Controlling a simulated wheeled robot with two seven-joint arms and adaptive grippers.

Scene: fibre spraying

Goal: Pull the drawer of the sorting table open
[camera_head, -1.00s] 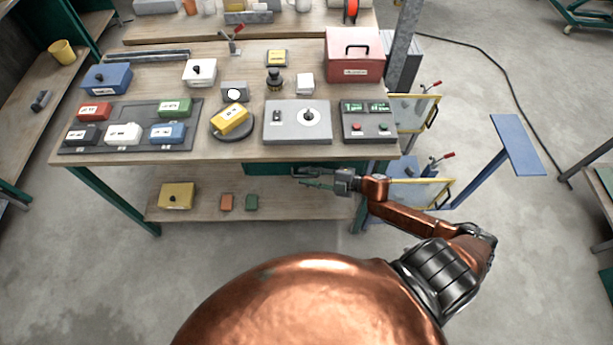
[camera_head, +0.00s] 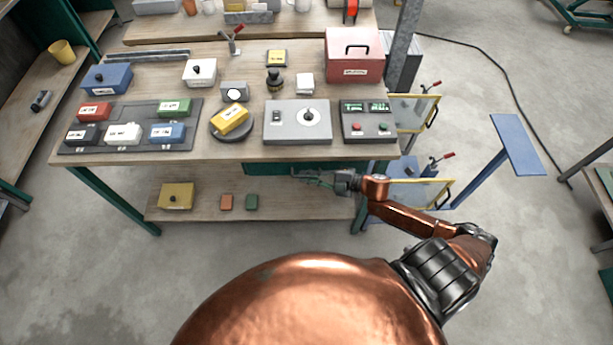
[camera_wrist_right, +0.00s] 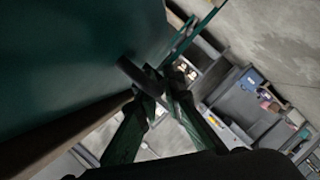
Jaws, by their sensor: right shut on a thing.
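The sorting table (camera_head: 225,152) has a dark green drawer (camera_head: 262,168) under its top; the drawer front looks flush with the table edge. In the right wrist view the drawer's green front (camera_wrist_right: 70,50) fills the upper left, with a dark bar handle (camera_wrist_right: 140,76) on it. My right gripper (camera_head: 308,175) is at the drawer front, below the table edge. In the right wrist view its green fingers (camera_wrist_right: 163,88) come together on the handle. The exact contact is dark and partly hidden. My left gripper is not in view.
Coloured boxes, a grey panel with a knob (camera_head: 297,122), a control box (camera_head: 368,122) and a red case (camera_head: 354,55) stand on the table. A lower shelf (camera_head: 300,207) holds a yellow box (camera_head: 176,196). A blue stand (camera_head: 515,145) is at the right. The floor before the table is clear.

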